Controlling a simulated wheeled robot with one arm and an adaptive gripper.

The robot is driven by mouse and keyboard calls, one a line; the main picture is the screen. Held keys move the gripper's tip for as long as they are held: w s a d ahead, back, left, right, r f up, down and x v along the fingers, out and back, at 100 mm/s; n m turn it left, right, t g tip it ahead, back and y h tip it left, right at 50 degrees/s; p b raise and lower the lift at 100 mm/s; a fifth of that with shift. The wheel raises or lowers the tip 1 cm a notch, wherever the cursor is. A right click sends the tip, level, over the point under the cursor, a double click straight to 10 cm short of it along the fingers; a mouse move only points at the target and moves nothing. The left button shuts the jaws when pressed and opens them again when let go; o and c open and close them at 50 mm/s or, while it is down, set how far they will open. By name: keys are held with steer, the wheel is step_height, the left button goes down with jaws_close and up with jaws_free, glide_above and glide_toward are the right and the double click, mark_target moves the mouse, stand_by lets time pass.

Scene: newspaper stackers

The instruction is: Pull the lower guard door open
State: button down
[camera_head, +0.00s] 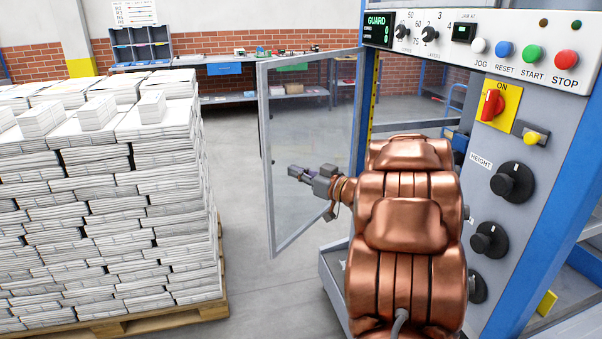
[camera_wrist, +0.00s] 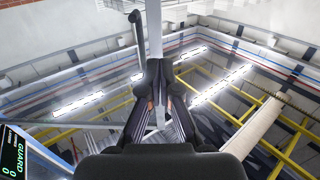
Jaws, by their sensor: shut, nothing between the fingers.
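The guard door (camera_head: 268,160) is a clear panel in a grey frame. It stands swung out from the blue machine post, with its free edge to the left. My gripper (camera_head: 290,172) is shut and empty, in front of the clear panel and a little right of that free edge. In the wrist view my gripper's fingertips (camera_wrist: 160,66) are together. A grey upright bar (camera_wrist: 154,28), apparently the door frame, runs beyond them, with a dark handle-like piece (camera_wrist: 137,28) at its left. I cannot tell whether the fingers touch the frame.
A tall stack of newspapers (camera_head: 110,190) on a wooden pallet (camera_head: 180,317) stands left, with clear floor (camera_head: 238,220) between it and the door. The control panel (camera_head: 490,45) with knobs and buttons is at right. A workbench (camera_head: 225,69) is at the back.

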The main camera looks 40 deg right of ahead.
mark_target(266, 160)
steer(key=p+x, duration=0.1)
steer(key=x, duration=0.9)
steer(key=shift+w, duration=0.15)
steer(key=shift+w+a, duration=0.1)
steer(key=shift+w, duration=0.05)
